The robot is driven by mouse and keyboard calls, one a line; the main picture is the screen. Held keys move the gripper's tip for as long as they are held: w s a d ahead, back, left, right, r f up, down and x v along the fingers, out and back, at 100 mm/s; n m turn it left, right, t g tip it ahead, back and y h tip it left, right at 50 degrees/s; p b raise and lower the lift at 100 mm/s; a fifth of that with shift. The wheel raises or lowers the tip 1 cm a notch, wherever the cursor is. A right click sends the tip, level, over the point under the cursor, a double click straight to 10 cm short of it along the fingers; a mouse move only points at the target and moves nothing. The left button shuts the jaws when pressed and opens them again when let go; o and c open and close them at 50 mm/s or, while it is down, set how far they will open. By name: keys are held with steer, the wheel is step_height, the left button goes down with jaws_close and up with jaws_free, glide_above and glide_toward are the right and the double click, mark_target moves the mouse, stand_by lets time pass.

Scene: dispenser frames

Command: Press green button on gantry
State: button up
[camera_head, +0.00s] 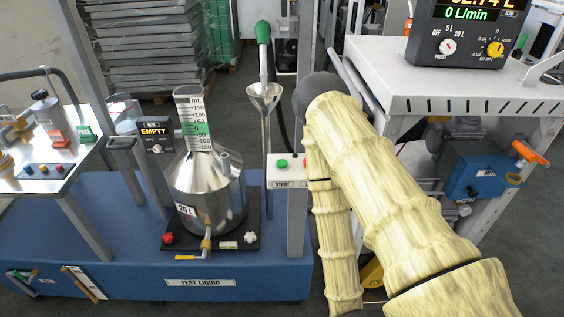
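The green button (282,163) sits on top of a small white control box labelled START (284,183). A red button (299,162) is just to its right on the same box. The box is fixed to the grey upright post (297,225) of the gantry. My arm, with a pale bamboo-like surface, rises from the lower right to a dark rounded joint above and right of the box. A thinner part of it runs down just right of the post. No gripper fingers can be made out. Nothing visible covers the green button.
A steel 20 L vessel (231,193) with a graduated neck stands left of the box on the blue base (130,230). A funnel (264,97) under a green-topped nozzle is behind the box. A white bench (440,85) with a flow meter (465,38) is right. A side panel (38,180) is left.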

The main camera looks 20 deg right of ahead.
jaws_close()
stand_by(1.3)
